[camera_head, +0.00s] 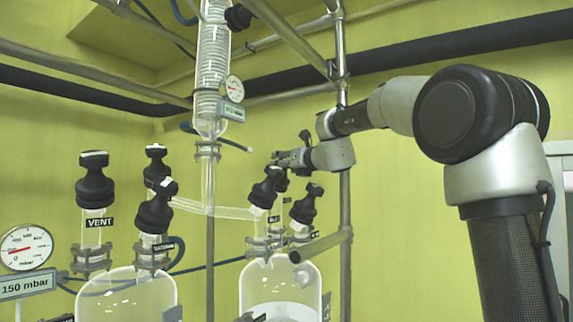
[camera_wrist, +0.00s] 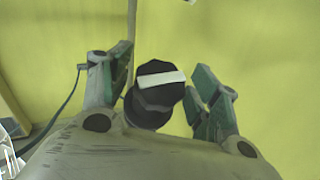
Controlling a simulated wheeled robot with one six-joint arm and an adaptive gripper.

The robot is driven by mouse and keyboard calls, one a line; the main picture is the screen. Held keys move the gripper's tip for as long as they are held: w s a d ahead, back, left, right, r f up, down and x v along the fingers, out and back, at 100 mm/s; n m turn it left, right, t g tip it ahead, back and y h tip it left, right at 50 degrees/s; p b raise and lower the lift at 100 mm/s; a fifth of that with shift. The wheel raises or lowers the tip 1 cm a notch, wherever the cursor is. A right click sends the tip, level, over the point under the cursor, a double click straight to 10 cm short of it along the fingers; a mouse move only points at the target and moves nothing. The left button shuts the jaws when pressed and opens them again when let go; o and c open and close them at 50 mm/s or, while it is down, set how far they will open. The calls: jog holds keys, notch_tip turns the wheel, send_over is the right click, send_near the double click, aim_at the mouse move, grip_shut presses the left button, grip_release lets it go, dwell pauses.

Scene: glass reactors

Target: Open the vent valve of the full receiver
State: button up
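The right glass receiver (camera_head: 256,276) holds pale liquid in the head view. Several black valve knobs stand on its necks; their small labels are hard to read. My gripper (camera_head: 283,160) is just above these knobs. In the wrist view a black knob with a white bar on top (camera_wrist: 160,84) sits between the two fingers of my gripper (camera_wrist: 158,76). The fingers are apart, with a gap on the right side of the knob; contact on the left cannot be told. I cannot tell for sure which valve this knob belongs to.
The left receiver (camera_head: 125,295) looks clear and has a knob labelled VENT (camera_head: 95,182). A glass condenser (camera_head: 213,80) with a gauge (camera_head: 234,89) hangs above. A metal upright (camera_head: 345,220) stands close to my arm. A gauge (camera_head: 26,248) reading 150 mbar is at left.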

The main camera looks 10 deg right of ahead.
jog(key=c, duration=0.8)
jog(key=shift+o, duration=0.2)
jog(key=shift+d+n+y, duration=0.1)
jog(key=shift+n+y, duration=0.4)
jog(key=n+g+y, duration=0.1)
jog(key=n+y, duration=0.2)
jog(key=shift+w+n+g, duration=0.1)
jog(key=shift+n+g, duration=0.2)
jog(key=shift+g, duration=0.1)
jog(key=shift+n+g+y, duration=1.05)
jog(key=shift+n, duration=0.45)
jog(key=shift+n+g+y, duration=1.05)
jog(key=shift+n, duration=0.45)
jog(key=o, duration=1.1)
jog(key=shift+c, duration=0.2)
